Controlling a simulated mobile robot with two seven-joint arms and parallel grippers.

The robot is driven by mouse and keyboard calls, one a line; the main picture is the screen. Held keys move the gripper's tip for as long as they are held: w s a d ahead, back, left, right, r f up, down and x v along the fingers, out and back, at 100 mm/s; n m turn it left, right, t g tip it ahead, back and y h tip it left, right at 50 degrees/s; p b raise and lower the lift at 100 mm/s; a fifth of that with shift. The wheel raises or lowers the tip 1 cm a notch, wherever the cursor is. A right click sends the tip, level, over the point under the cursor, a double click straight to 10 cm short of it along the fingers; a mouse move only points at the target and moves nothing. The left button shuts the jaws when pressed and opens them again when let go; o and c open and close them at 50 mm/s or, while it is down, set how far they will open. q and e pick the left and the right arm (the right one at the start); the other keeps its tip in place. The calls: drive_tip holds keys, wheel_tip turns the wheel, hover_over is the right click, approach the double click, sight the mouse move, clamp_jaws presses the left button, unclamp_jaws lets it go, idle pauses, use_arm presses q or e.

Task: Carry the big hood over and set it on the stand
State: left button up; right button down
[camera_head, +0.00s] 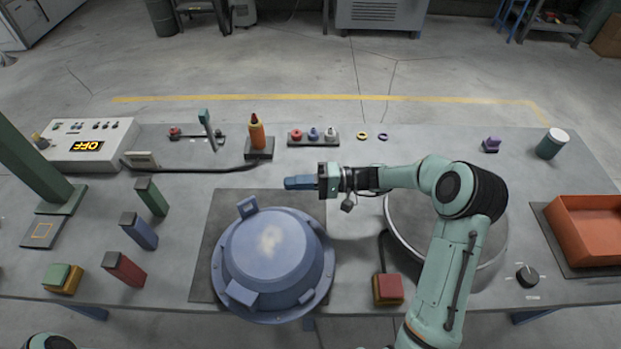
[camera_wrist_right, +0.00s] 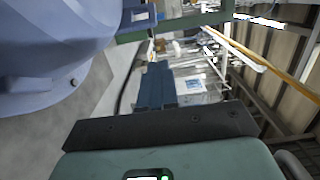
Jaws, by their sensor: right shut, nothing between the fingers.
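The big blue-grey hood (camera_head: 285,270) sits dome-up on a dark square mat (camera_head: 212,240) at the front middle of the table. It has a wide rim, raised blocks on its side and a pale worn patch on top. It also shows in the right wrist view (camera_wrist_right: 40,60), at the upper left. My right gripper (camera_head: 288,183) is shut and empty, its blue fingers pointing left beyond the hood's far edge, apart from it. The fingers also show in the right wrist view (camera_wrist_right: 156,72). I cannot tell which thing is the stand. My left gripper is out of view.
A large round grey plate (camera_head: 405,225) lies partly hidden under my right arm. A red button box (camera_head: 388,289) stands between it and the hood. Coloured blocks (camera_head: 138,230) and a green post (camera_head: 40,165) stand left. An orange tray (camera_head: 585,230) is at right.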

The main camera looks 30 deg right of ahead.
sight(254, 221)
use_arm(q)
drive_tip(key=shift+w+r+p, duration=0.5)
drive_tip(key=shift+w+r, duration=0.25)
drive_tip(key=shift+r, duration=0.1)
use_arm(e)
drive_tip(key=shift+w+a, duration=0.15)
drive_tip(key=shift+a, duration=1.6)
drive_tip(key=shift+w+a, duration=0.1)
drive_tip(key=shift+a, duration=1.6)
drive_tip(key=a+b, duration=0.1)
drive_tip(key=a, duration=0.1)
drive_tip(key=s+a+b, duration=0.1)
drive_tip(key=b, duration=0.1)
drive_tip(key=s+a+b, duration=0.1)
drive_tip(key=a+b, duration=0.1)
drive_tip(key=shift+s+a+f, duration=0.2)
drive_tip(key=shift+s+a, duration=0.05)
drive_tip(key=shift+a, duration=0.25)
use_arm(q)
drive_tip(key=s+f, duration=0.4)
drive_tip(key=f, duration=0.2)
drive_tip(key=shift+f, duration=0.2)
use_arm(e)
drive_tip(key=shift+w+r, duration=0.1)
drive_tip(key=shift+w, duration=0.05)
